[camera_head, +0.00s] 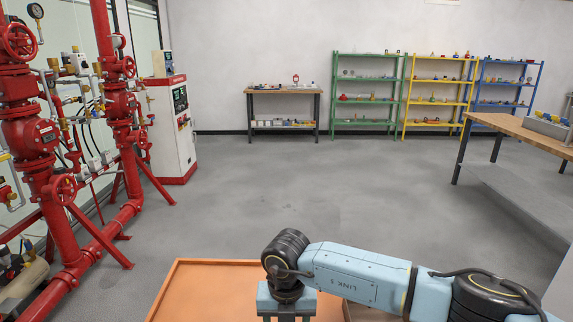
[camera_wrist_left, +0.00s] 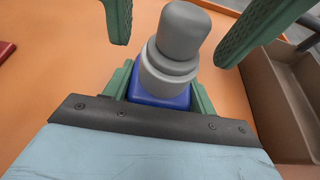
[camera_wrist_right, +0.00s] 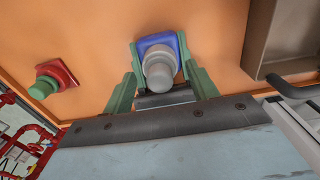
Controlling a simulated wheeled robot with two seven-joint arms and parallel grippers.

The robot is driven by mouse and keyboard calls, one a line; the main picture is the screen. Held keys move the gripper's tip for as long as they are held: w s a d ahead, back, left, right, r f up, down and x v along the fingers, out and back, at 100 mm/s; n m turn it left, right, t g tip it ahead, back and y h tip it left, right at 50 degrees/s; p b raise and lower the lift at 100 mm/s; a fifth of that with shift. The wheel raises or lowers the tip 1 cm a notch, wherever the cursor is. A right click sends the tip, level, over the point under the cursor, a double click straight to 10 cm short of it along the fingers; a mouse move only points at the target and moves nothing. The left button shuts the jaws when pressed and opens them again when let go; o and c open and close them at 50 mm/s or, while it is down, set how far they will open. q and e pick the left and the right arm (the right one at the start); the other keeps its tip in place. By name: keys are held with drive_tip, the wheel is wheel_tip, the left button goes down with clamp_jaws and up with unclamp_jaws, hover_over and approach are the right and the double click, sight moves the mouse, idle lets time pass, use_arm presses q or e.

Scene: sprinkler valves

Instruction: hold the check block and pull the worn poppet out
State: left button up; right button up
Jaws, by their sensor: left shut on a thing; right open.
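The check block is a blue block (camera_wrist_left: 158,92) above the orange tabletop, with a grey stepped poppet (camera_wrist_left: 180,35) standing out of it. In the left wrist view my left gripper (camera_wrist_left: 158,88) is shut on the blue block, with green fingers at its sides. My right gripper (camera_wrist_left: 170,48) is open, its two fingers spread either side of the poppet with gaps. The right wrist view looks down on the blue block (camera_wrist_right: 160,42) and poppet (camera_wrist_right: 159,68) between the fingers. In the head view my right gripper (camera_head: 286,314) points down, fingertips cut off; my left is out of frame.
A red block with a green top (camera_wrist_right: 55,78) sits on the orange tabletop (camera_head: 215,285) left of the check block. A brown tray (camera_wrist_right: 285,40) stands to the right. Red pipework (camera_head: 70,190) is at the far left, shelves (camera_head: 365,95) at the back.

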idle(0.7)
clamp_jaws()
drive_tip(key=shift+r, duration=0.1)
drive_tip(key=shift+r, duration=0.1)
drive_tip(key=shift+r, duration=2.85)
use_arm(q)
drive_tip(key=o, duration=1.6)
drive_tip(key=shift+c, duration=0.2)
